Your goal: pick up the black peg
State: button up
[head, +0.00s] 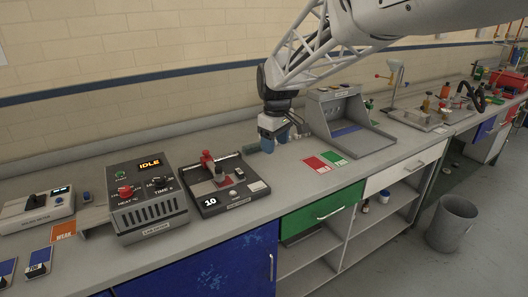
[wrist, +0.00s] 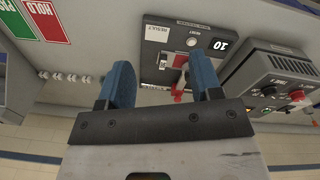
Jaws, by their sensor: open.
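I cannot make out a black peg for certain in either view. My gripper (head: 281,140) hangs above the bench, to the right of and behind the black tester (head: 213,204) that shows 10. In the wrist view my gripper's two blue fingers (wrist: 160,78) are spread apart, with nothing seen held between them. The tester (wrist: 163,48) with a red lever (wrist: 180,88) lies beyond the fingertips in that view. A row of several small pale pieces (wrist: 72,77) lies on the bench left of the fingers. My gripper hides part of the bench behind it in the head view.
The heater box (head: 148,198) with an IDLE display stands left of the tester. Red (head: 315,163) and green (head: 334,157) cards lie to the right, before a grey open-fronted booth (head: 372,139). The bench's front strip is mostly clear. A grey bin (head: 452,222) stands on the floor.

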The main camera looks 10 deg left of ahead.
aim_at(218, 167)
jog(key=w+a+f+n, duration=0.1)
jog(key=a+f, duration=0.2)
jog(key=a, duration=0.4)
jog(key=w+a+f+n, duration=0.2)
jog(key=a, duration=0.5)
jog(key=w+a+f+n, duration=0.2)
jog(key=a+f, duration=0.1)
jog(key=a, duration=0.4)
jog(key=shift+w+a+f+g, duration=0.2)
jog(key=shift+f+g, duration=0.1)
jog(key=shift+g, duration=0.1)
jog(key=shift+f, duration=0.1)
jog(key=shift+f, duration=1.25)
jog(key=shift+f, duration=0.1)
jog(key=shift+f, duration=2.5)
jog(key=c, duration=1)
